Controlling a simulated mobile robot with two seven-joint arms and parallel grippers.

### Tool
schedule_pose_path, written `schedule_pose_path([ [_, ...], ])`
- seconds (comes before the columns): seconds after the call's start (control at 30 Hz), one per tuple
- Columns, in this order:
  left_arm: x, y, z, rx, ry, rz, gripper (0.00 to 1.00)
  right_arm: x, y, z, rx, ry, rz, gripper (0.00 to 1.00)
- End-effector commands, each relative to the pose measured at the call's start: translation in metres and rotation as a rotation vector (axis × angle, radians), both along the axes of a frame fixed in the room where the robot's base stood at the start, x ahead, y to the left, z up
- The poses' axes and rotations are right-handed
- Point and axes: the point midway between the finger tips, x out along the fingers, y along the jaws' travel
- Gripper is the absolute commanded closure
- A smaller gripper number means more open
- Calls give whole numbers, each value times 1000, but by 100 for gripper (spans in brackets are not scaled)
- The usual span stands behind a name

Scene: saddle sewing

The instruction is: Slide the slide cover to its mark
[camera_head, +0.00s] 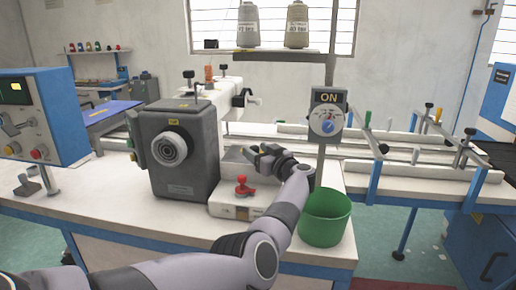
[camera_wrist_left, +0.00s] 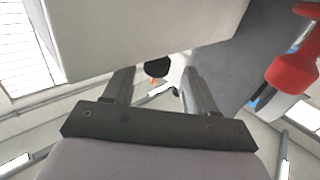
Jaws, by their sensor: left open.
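My left gripper (camera_head: 264,152) is over the pale machine bed (camera_head: 228,207), beside the dark grey machine head; in the left wrist view (camera_wrist_left: 158,78) its two fingers are apart with nothing between them. A pale block (camera_wrist_left: 140,30) fills the top of that view, close beyond the fingers. A pale raised part (camera_head: 234,160) of the bed lies just left of the gripper; I cannot tell for certain whether it is the slide cover. No mark for the cover can be made out. A red knob (camera_head: 243,187) stands on the bed's front and also shows in the wrist view (camera_wrist_left: 292,72). My right gripper is not in view.
The dark grey machine head (camera_head: 185,150) stands close on the left. A green bin (camera_head: 325,218) and a post with an ON dial box (camera_head: 328,115) stand on the right. A blue control box (camera_head: 40,115) is at far left. The front tabletop is clear.

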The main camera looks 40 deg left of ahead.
Motion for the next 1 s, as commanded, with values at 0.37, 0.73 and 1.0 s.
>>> schedule_pose_path([
  [0.37,1,-1,60,-2,-9,-2,43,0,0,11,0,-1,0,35],
  [0.73,-1,1,149,-2,-6,1,43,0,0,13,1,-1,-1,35],
  [1.0,-1,1,191,-1,-1,2,43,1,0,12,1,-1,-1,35],
])
